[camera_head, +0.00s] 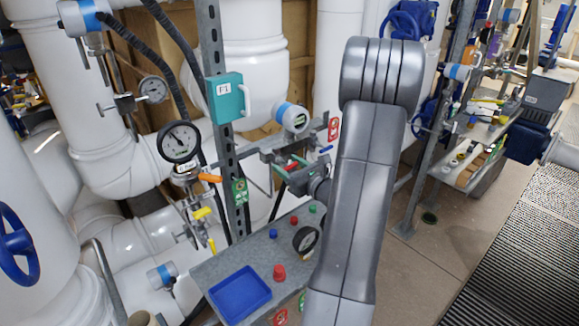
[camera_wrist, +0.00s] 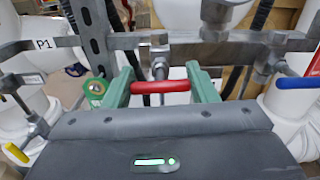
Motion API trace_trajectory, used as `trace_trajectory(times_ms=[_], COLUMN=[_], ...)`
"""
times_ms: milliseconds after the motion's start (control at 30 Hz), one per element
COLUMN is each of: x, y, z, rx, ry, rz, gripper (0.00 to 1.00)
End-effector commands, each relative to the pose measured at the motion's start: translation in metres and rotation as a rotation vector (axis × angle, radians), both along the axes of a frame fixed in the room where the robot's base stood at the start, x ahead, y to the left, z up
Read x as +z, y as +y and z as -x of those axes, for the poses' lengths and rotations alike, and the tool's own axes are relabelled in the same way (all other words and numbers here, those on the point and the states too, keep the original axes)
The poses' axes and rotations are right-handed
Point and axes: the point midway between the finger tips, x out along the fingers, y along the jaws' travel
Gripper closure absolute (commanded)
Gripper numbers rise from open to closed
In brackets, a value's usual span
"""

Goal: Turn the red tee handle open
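The red tee handle (camera_wrist: 160,86) lies level in the picture, in the middle of the wrist view, in front of a metal pipe with fittings. My gripper (camera_wrist: 161,84) has one green finger at each end of the red bar. Both bar ends meet the inner faces of the fingers, so it looks shut on the bar lengthwise. In the head view my gripper (camera_head: 288,171) is at the pipe manifold, left of my grey arm. A bit of the red handle (camera_head: 292,166) shows between the fingers there; the rest is hidden.
A blue lever (camera_wrist: 298,83) is at the right and a yellow one (camera_wrist: 16,153) at the lower left. A steel upright (camera_head: 222,120) stands left of my gripper. Below is a grey bench (camera_head: 225,262) with a blue tray (camera_head: 240,295), a loose gauge (camera_head: 305,240) and caps.

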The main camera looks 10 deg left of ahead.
Motion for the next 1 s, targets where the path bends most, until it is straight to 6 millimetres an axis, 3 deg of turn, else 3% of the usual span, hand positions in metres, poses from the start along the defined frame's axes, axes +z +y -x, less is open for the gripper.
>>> trace_trajectory(times_ms=[467, 1000], x=[-0.0048, -0.0094], y=[0.0002, 0.0017], z=[0.0004, 0.0021], rx=[0.000, -0.001], ry=[-0.083, -0.461], rz=[0.062, 0.354], gripper=[0.70, 0.70])
